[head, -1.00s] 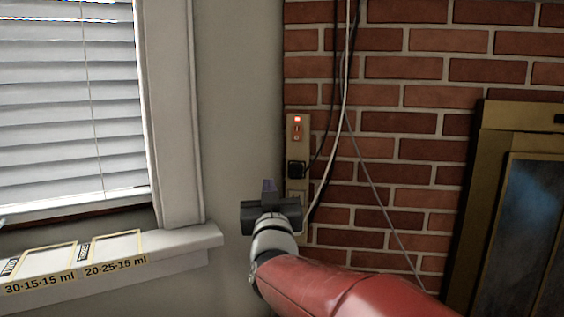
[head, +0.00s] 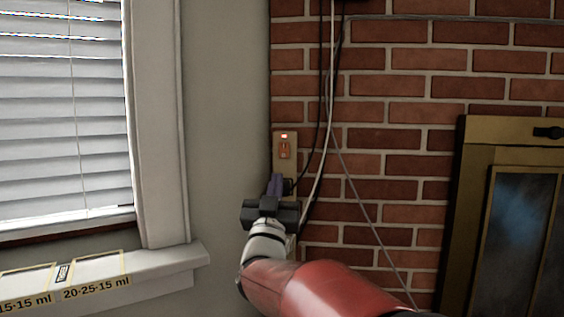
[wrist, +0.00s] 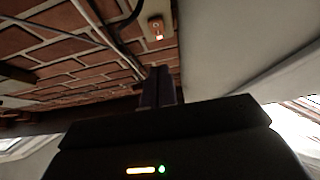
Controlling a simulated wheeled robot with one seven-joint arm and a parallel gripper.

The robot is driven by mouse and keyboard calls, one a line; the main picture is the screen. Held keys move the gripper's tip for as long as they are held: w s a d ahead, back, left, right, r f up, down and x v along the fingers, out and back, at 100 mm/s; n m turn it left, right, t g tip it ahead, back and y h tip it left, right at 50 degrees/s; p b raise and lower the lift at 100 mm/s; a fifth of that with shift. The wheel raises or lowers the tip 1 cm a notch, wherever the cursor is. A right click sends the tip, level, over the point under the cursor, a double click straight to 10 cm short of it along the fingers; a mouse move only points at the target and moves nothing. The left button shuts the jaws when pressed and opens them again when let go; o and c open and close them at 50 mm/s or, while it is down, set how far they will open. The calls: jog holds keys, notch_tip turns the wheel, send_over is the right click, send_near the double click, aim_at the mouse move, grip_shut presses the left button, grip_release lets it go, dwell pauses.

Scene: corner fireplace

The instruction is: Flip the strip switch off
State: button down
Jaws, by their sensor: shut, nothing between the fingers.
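The beige power strip (head: 279,152) is mounted upright on the brick wall near the corner. At its top a small light glows red, and just below it is an orange switch (head: 284,150). My gripper (head: 274,183) is shut and empty, with its purple fingers just below the switch and covering part of the strip's lower half. In the wrist view the strip (wrist: 152,23) is ahead at the top, its switch (wrist: 157,31) lit. The fingers (wrist: 160,75) point toward it and appear apart from it. I cannot tell the exact gap.
Black and white cables (head: 330,110) hang down the bricks right beside the strip. A windowsill (head: 160,262) with labelled frames juts out at the left. A brass-framed fireplace door (head: 480,200) stands at the right.

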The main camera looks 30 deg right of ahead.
aim_at(284, 150)
jog(key=x, duration=0.3)
jog(key=f+x, duration=0.1)
jog(key=x, duration=0.2)
jog(key=w+p+x, duration=0.1)
jog(key=x, duration=0.1)
jog(key=shift+w+d+f, duration=0.1)
jog(key=shift+w+d, duration=0.2)
jog(key=shift+d, duration=0.25)
jog(key=shift+w+d, duration=0.3)
jog(key=shift+w, duration=0.1)
jog(key=shift+f, duration=0.1)
